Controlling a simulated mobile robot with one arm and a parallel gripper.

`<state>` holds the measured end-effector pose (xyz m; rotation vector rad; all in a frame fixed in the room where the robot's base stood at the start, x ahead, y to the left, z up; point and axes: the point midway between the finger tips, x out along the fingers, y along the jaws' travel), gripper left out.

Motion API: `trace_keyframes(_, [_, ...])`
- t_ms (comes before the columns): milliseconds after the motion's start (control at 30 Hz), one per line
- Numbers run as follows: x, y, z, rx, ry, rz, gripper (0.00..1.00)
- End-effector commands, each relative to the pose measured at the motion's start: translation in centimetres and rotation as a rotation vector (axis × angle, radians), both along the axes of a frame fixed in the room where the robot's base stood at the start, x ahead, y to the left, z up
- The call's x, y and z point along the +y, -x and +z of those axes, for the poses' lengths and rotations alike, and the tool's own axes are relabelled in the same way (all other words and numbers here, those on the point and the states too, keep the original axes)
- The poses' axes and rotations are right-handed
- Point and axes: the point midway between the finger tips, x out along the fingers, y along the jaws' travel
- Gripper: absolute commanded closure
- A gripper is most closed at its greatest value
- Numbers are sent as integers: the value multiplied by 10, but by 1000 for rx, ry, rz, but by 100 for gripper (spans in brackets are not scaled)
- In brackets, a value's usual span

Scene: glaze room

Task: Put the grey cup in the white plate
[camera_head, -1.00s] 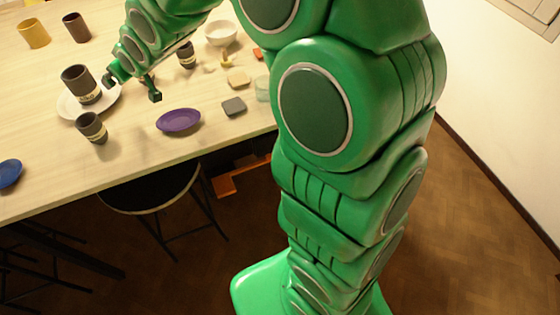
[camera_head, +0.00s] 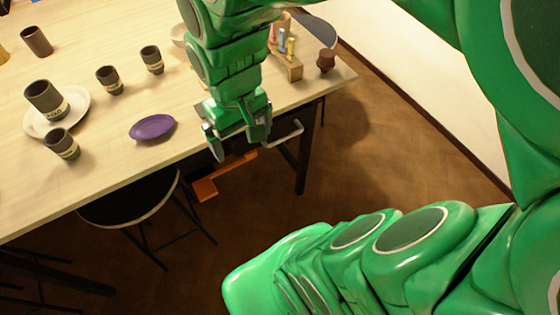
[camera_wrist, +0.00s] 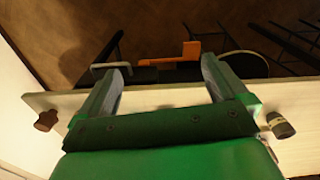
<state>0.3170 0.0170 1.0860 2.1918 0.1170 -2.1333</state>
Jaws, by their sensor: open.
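A large dark grey cup (camera_head: 46,98) with a pale band stands upright in the white plate (camera_head: 80,103) at the left of the table. A smaller grey cup (camera_head: 62,144) stands just in front of the plate, and two more small grey cups (camera_head: 109,80) (camera_head: 152,60) stand behind and to the right. My gripper (camera_head: 238,142) is open and empty at the table's front edge, well to the right of the plate. In the wrist view its spread fingers (camera_wrist: 164,70) have nothing between them. One banded grey cup (camera_wrist: 281,125) shows there at the right.
A purple oval dish (camera_head: 152,127) lies between plate and gripper. A plain dark cup (camera_head: 37,41) stands at the back left. A wooden block with coloured items (camera_head: 289,68) and a brown jar (camera_head: 326,59) stand at the right. A stool (camera_head: 130,203) is under the front edge.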

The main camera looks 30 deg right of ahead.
Motion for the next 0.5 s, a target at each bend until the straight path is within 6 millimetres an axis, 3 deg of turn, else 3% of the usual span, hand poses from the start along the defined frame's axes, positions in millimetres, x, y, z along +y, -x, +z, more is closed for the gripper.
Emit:
trace_keyframes(100, [-13, 45, 6, 76, 14, -59, 0])
trace_keyframes(233, [-17, 79, 9, 143, 11, -97, 0])
trace_keyframes(333, [-18, 92, 10, 169, 10, -111, 0])
trace_keyframes(500, [-18, 97, 10, 180, 9, -116, 0])
